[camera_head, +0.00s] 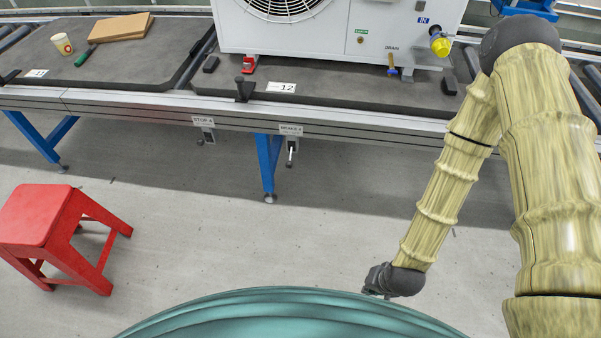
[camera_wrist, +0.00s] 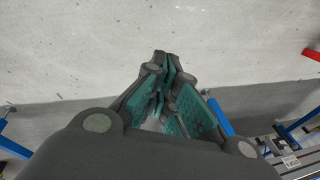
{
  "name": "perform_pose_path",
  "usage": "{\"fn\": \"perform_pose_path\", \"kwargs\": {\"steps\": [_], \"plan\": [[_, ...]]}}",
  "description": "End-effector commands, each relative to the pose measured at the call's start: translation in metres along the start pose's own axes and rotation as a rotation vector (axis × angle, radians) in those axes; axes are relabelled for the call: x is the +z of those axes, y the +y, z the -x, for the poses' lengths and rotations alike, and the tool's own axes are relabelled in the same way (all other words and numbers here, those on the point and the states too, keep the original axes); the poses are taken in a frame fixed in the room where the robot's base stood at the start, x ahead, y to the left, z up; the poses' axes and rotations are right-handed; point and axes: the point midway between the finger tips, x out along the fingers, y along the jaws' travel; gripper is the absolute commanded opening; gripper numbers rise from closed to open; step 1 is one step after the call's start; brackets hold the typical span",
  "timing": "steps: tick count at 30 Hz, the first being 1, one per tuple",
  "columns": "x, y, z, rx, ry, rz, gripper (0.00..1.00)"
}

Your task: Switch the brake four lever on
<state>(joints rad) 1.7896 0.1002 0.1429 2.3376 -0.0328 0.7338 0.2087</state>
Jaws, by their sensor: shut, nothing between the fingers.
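The brake four lever (camera_head: 290,152) is a small dark lever with a pale part, hanging under its label plate (camera_head: 291,129) on the front rail of the conveyor. It points roughly downward; its exact setting is too small to tell. My gripper (camera_head: 376,292) is low over the floor in the head view, to the right of and nearer than the lever, and well apart from it. In the wrist view my gripper (camera_wrist: 163,60) has its dark fingers with green pads closed together, with nothing between them. The lever cannot be made out for certain in the wrist view.
A similar lever labelled STOP 4 (camera_head: 208,135) is left of the brake lever. A blue conveyor leg (camera_head: 268,165) stands just beside the brake lever. A red stool (camera_head: 50,225) is at the left. A white pump unit (camera_head: 335,30) sits on the conveyor. Open floor lies in front.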

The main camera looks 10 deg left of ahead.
Motion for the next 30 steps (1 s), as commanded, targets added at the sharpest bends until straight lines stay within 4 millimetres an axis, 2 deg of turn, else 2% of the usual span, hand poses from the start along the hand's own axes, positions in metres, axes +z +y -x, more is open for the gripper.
{"fn": "perform_pose_path", "kwargs": {"steps": [1, 12, 21, 30], "plan": [[-0.006, -0.006, -0.018, -0.019, 0.016, -0.019, 0.0], [-0.056, -0.06, -0.08, -0.153, 0.107, -0.166, 0.0], [-0.099, -0.103, -0.12, -0.27, 0.173, -0.286, 0.0], [-0.146, -0.145, -0.15, -0.394, 0.231, -0.407, 0.0]]}}
